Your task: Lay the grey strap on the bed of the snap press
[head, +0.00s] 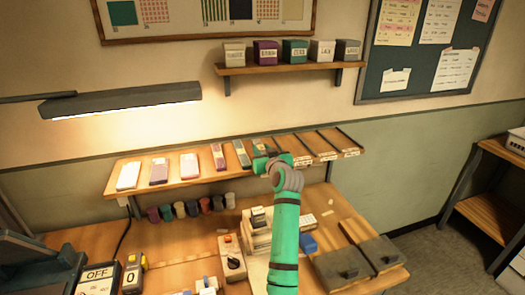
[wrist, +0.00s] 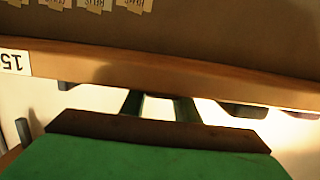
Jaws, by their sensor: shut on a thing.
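My gripper (head: 271,164) is at the middle of the sloping wall shelf (head: 168,200), at the end of my green arm. In the wrist view its two dark green fingers (wrist: 158,107) run up behind the wooden shelf edge (wrist: 200,83), so their tips are hidden. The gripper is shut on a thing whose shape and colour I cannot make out. I cannot pick out the grey strap for certain in either view. A pale stacked device (head: 258,240) on the bench, partly hidden by my arm, may be the snap press; its bed is not clear.
Several coloured packs (head: 190,165) lie on the shelf's left half; slots to the right look empty. Several small rolls (head: 193,208) line the bench back. A control box (head: 232,258) and dark lidded bins (head: 343,272) stand near my arm. A number label (wrist: 14,62) marks the shelf edge.

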